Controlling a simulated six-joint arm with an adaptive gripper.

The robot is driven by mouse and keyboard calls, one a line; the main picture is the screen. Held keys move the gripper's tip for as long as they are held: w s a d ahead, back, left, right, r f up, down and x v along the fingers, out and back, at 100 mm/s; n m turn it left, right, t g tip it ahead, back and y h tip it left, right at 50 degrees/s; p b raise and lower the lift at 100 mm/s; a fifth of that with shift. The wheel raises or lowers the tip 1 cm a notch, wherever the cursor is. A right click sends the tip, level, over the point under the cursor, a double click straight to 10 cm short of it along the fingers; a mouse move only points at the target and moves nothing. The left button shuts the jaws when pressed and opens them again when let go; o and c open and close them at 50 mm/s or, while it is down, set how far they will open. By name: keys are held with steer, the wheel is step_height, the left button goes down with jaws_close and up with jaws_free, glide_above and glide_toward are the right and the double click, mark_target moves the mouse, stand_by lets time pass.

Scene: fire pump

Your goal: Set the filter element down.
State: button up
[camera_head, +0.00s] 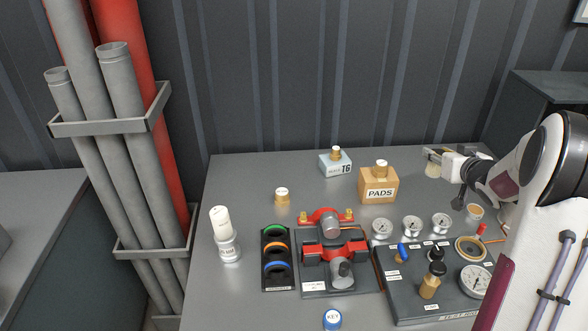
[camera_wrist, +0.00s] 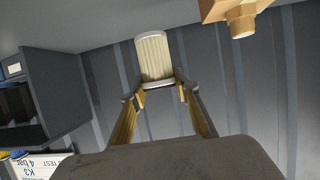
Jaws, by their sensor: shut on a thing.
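The filter element (camera_head: 433,170) is a small pale, pleated cylinder. In the wrist view the filter element (camera_wrist: 154,56) sits between the fingertips, with a light band at its near end. My gripper (camera_head: 432,155) is shut on it at the back right of the bench, right of the PADS box. The wrist view shows both fingers of my gripper (camera_wrist: 157,93) at the element's near end. I cannot tell exactly how high the element is above the bench top.
The PADS box (camera_head: 378,187) and a blue-grey T6 box (camera_head: 335,164) stand at the back. Dial gauges (camera_head: 412,226), a tan cup (camera_head: 475,212) and a test rig (camera_head: 428,305) lie in front. The pump (camera_head: 334,250) is in the middle. The bench's back left (camera_head: 240,175) is clear.

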mark_target(439, 153)
step_height(439, 153, up, 4)
steer(key=shift+w+a+r, duration=0.15)
steer(key=shift+a+r, duration=0.05)
steer(key=shift+r, duration=0.1)
steer(key=w+a+n+y, duration=0.1)
steer(key=w+a+y, duration=0.1)
steer(key=w+a, duration=0.6)
steer(key=w+a+n+y, duration=0.2)
steer(key=w+a, duration=0.3)
steer(key=a, duration=0.7)
steer(key=w+a+f+n+g+y, duration=0.1)
steer(key=w+a, duration=0.1)
steer(key=a, duration=0.9)
steer(key=w+a+n+y, duration=0.1)
steer(key=w+a, duration=0.2)
steer(key=a, duration=0.8)
steer(key=shift+s+d+f, duration=0.1)
steer(key=shift+f, duration=0.95)
steer(key=shift+s+d+f, duration=0.1)
steer(key=shift+f, duration=0.95)
step_height(439, 153, down, 6)
steer(key=shift+f, duration=0.15)
